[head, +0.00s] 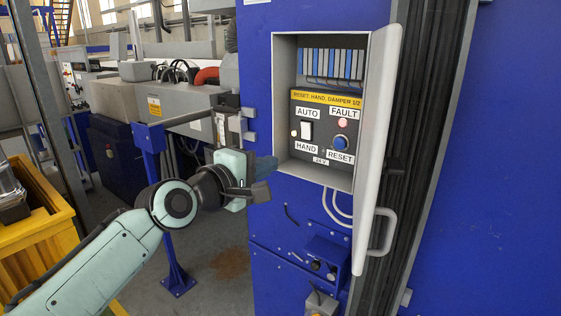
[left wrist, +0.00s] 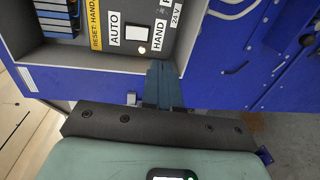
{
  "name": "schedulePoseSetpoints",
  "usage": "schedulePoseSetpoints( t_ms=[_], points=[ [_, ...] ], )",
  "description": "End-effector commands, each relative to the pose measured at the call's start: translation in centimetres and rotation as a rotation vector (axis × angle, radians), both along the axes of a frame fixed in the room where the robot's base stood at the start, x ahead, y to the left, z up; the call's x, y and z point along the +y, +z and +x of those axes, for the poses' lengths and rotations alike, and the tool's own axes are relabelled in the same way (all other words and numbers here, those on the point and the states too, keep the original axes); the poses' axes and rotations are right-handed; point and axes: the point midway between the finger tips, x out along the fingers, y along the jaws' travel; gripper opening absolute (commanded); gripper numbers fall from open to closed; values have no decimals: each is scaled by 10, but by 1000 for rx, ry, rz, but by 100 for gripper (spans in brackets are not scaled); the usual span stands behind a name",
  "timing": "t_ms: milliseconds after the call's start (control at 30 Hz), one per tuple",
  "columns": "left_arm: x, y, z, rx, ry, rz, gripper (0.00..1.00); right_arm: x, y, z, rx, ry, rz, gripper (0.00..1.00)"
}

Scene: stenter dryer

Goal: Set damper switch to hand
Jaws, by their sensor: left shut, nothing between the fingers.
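The damper switch (head: 306,130) is a small white rocker between the AUTO label (head: 307,113) above and the HAND label (head: 306,146) below, on the dark panel in the open cabinet. Which way it is tipped is too small to tell. A lit lamp (head: 294,133) sits just left of it. My left gripper (head: 268,168) is shut and empty, outside the cabinet's left edge, lower than the switch and apart from it. In the left wrist view the gripper's fingers (left wrist: 160,72) point toward the HAND label (left wrist: 160,35); the switch (left wrist: 136,32) also shows there.
The cabinet door (head: 375,145) stands open at the right of the recess. A red FAULT lamp (head: 342,122) and a blue RESET button (head: 340,142) are right of the switch. A blue post (head: 160,200) and yellow crate (head: 35,225) stand left, near my arm.

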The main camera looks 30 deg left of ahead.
Motion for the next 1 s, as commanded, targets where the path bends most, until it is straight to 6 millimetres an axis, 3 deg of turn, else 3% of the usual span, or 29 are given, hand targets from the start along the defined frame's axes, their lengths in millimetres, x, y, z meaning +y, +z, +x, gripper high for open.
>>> schedulePoseSetpoints(
  t_ms=[100, 233, 1000],
  points=[
    [2, -2, -18, -2, 2, 1, 0, 0, -7, -4, 4, 0, 0, 36],
    [3, -3, -27, -1, 1, 1, 0, 0, -9, -5, 5, 1, 1, 36],
    [2, -2, -29, -2, 0, 1, 0, 0, -9, -5, 5, 1, 1, 36]
  ],
)
